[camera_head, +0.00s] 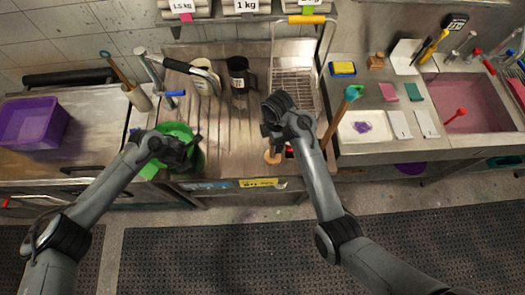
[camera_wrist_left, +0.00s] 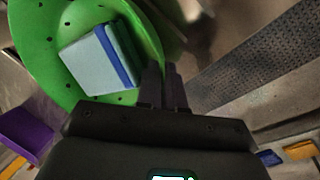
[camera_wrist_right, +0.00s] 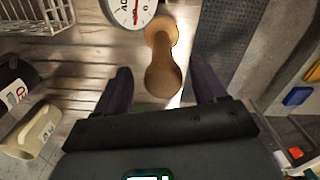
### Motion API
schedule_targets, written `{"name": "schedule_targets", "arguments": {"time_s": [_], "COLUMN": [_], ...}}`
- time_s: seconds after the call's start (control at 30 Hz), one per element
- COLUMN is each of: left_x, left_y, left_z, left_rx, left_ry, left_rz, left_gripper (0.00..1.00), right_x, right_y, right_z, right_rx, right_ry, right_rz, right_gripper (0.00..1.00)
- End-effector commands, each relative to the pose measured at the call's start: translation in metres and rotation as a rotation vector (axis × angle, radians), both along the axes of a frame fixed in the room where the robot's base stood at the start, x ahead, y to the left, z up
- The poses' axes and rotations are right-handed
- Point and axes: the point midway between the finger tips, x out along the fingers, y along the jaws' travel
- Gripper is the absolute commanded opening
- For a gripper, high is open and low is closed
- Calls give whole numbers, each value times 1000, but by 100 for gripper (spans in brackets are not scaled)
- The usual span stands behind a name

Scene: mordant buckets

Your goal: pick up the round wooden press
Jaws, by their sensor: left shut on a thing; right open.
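The round wooden press (camera_wrist_right: 163,75) shows in the right wrist view, with a narrow knobbed shape and a wider round end. In the head view only a small part of the press (camera_head: 272,157) shows at the counter's front, beside my right wrist. My right gripper (camera_wrist_right: 160,88) is open, its fingers to either side of the press's near end in the picture; I see no contact. My left gripper (camera_wrist_left: 164,88) is shut at the rim of a green perforated colander (camera_wrist_left: 40,45). A light-blue and dark-blue block (camera_wrist_left: 100,55) lies in the colander.
A white dial (camera_wrist_right: 130,8) stands close beside the press. A dark jar (camera_head: 239,75), a pale jug (camera_head: 203,82) and a wire rack (camera_head: 292,85) stand farther back. A white tray (camera_head: 350,134) and a pink-filled sink (camera_head: 470,100) are at right.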

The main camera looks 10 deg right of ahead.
Motion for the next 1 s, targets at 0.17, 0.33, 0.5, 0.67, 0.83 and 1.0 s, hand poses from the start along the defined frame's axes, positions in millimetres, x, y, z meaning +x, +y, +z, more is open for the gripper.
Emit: {"name": "schedule_targets", "arguments": {"time_s": [0.17,0.33,0.5,0.67,0.83,1.0], "left_x": [0,0,0,0,0,0], "left_y": [0,0,0,0,0,0], "left_z": [0,0,0,0,0,0], "left_rx": [0,0,0,0,0,0], "left_ry": [1,1,1,1,1,1], "left_rz": [0,0,0,0,0,0], "left_gripper": [0,0,0,0,0,0], "right_x": [-4,-4,-4,-4,-4,-4], "right_y": [3,3,3,3,3,3], "right_z": [-24,-39,-42,-42,-42,-41], "right_rx": [-2,-2,-1,-1,0,0], "right_ry": [3,1,0,0,0,0], "right_rz": [0,-1,-1,-1,0,0], "right_gripper": [71,71,71,65,39,13]}}
